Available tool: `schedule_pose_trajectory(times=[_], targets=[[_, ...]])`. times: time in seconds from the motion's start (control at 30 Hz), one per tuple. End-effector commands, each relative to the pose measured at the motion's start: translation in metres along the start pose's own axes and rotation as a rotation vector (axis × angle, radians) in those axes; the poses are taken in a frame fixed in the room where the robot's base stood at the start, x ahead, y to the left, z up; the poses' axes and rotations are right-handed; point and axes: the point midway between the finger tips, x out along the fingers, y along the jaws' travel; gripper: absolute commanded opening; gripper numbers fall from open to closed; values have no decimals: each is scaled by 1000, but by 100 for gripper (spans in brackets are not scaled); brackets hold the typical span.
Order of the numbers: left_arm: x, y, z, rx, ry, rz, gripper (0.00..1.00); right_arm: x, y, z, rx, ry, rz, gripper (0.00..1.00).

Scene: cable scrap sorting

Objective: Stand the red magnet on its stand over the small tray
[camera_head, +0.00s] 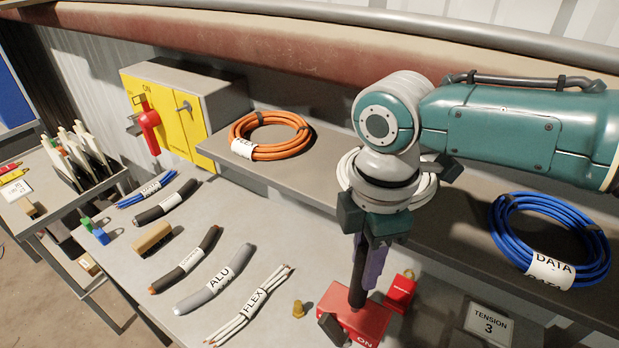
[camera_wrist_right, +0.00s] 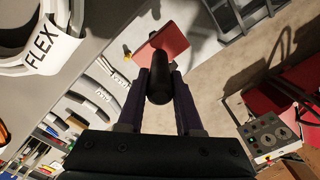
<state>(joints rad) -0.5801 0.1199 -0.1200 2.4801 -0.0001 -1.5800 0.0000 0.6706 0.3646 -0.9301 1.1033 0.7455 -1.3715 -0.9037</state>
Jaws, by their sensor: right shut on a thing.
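The red magnet is a red block with a black upright handle; its block (camera_head: 352,324), marked ON, shows at the bottom of the head view. My right gripper (camera_head: 364,283) is shut on the black handle, with the block hanging below the fingers. In the right wrist view the black handle (camera_wrist_right: 160,84) sits between the two purple fingers, and the red block shows beyond it. I cannot tell whether the block touches the bench top. I cannot clearly make out the stand or the small tray. My left gripper is in no view.
A red padlock-like piece (camera_head: 401,292) is close right of the magnet, and a small brass piece (camera_head: 298,309) is left. Labelled cable pieces, such as the grey ALU one (camera_head: 214,284), lie farther left. A TENSION 3 plate (camera_head: 487,325) is right. Coils lie on the shelf (camera_head: 310,168) behind.

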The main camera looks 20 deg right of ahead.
Motion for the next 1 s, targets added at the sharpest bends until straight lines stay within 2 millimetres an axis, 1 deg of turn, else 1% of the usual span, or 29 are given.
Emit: schedule_pose_trajectory(times=[0.27,0.7,1.0], targets=[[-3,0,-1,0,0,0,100,-3,0,0,0,2,4,0],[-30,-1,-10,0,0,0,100,-5,-22,16,0,1,3,0],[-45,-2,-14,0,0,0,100,-4,-37,27,1,2,3,0]])
